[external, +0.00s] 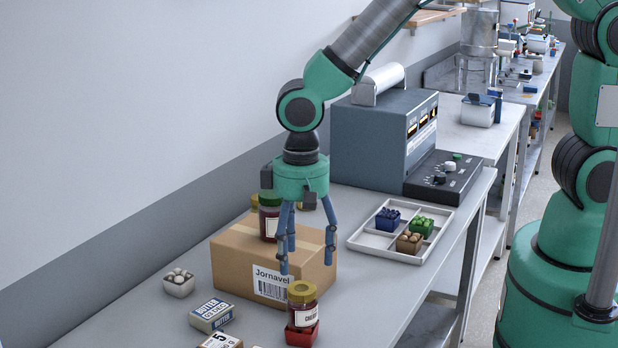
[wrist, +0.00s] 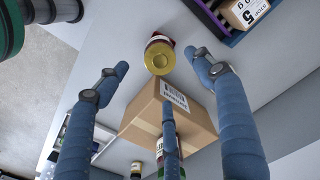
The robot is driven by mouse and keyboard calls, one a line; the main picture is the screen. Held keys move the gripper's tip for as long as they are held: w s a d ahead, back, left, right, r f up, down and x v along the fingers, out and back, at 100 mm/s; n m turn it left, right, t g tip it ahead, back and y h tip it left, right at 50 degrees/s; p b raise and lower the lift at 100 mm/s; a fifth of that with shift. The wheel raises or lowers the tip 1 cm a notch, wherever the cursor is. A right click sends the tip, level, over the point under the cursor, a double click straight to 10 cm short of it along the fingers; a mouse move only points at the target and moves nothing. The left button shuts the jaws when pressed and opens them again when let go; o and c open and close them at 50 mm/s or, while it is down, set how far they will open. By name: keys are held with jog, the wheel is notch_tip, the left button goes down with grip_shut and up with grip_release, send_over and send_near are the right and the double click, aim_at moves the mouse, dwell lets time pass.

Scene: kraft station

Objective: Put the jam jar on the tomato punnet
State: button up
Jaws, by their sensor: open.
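A jar with a gold lid, red contents and a white label, which looks like the jam jar (external: 302,296), stands upright at the table's front. Under it is a small red punnet (external: 301,336), which looks like the tomato punnet; its contents are hidden by the jar. In the wrist view the gold lid of the jar (wrist: 160,60) faces me, with a bit of red behind it. No finger visibly touches the jar.
A white punnet (external: 179,283) and butter carton (external: 212,316) lie left. A divided tray (external: 372,242) and grey machine (external: 372,140) stand right.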

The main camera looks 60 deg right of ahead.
jog(key=s+d+r+t, duration=0.1)
jog(key=s+d+r, duration=0.1)
jog(key=d+r, duration=0.65)
jog(key=s+d+r+t, duration=0.2)
jog(key=d+r, duration=0.4)
jog(key=r, duration=0.6)
jog(key=s+d+r+n+t, duration=0.1)
jog(key=s+d+r, duration=0.4)
jog(key=s, duration=0.3)
jog(key=s+d+r+t, duration=0.1)
jog(key=s+d+r, duration=0.4)
jog(key=s+d, duration=0.2)
jog(key=shift+s+d+n+t, duration=0.3)
jog(key=shift+s+n, duration=0.1)
jog(key=shift+s, duration=0.2)
notch_tip(320, 180, down, 9)
jog(key=b, duration=0.9)
